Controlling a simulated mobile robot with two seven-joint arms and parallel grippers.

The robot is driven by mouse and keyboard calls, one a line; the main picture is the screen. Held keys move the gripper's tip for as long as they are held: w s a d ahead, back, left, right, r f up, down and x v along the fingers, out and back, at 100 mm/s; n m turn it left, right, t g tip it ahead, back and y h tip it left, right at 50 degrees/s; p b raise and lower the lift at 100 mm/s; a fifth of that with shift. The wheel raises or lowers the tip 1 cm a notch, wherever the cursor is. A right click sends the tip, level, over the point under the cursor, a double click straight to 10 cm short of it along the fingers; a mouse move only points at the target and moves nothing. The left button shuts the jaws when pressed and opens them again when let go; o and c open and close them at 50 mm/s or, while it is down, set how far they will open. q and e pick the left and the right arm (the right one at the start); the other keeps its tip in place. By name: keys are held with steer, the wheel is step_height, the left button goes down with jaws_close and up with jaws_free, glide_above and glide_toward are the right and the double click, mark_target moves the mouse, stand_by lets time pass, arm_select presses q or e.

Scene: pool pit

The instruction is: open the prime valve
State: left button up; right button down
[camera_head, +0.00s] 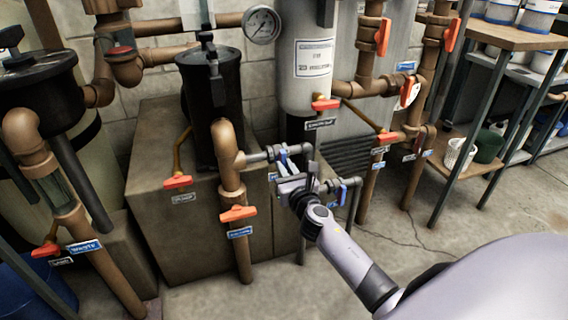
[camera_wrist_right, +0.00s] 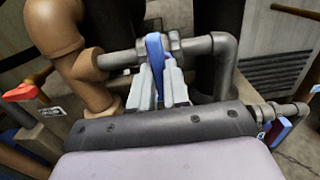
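A blue valve handle (camera_head: 283,158) sits on a short grey pipe (camera_head: 262,155) beside the copper pump pipe. In the right wrist view the blue handle (camera_wrist_right: 155,58) stands upright between the two grey fingers of my right gripper (camera_wrist_right: 161,85). The fingers are close together with the handle filling the gap. In the head view my right gripper (camera_head: 296,178) reaches up to this valve from the lower right. A second blue handle (camera_head: 343,190) is just right of the gripper, on a lower grey pipe. I cannot read a prime label on either. My left gripper is out of view.
Orange-handled valves (camera_head: 238,213) stand on copper pipes to the left and right. A black pump strainer (camera_head: 210,90) and a grey tank (camera_head: 305,60) are behind. A shelf with tubs (camera_head: 500,40) is at the right. Concrete floor at the front is clear.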

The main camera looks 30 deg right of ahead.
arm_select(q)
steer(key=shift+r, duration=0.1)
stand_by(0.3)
arm_select(e)
steer(key=n+p, duration=0.1)
steer(key=n, duration=0.2)
steer(key=n+p, duration=0.2)
steer(key=n, duration=0.2)
steer(key=n+p, duration=0.2)
steer(key=n, duration=0.1)
steer(key=shift+r, duration=0.35)
steer(key=n+p, duration=0.4)
steer(key=n, duration=0.2)
steer(key=shift+n+p, duration=0.35)
steer(key=shift+n, duration=0.35)
steer(key=shift+f+n, duration=0.35)
steer(key=shift+n, duration=0.35)
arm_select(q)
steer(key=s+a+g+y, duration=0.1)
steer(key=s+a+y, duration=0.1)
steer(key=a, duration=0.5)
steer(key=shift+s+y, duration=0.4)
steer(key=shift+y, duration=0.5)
arm_select(e)
steer(key=c, duration=1)
jaws_free()
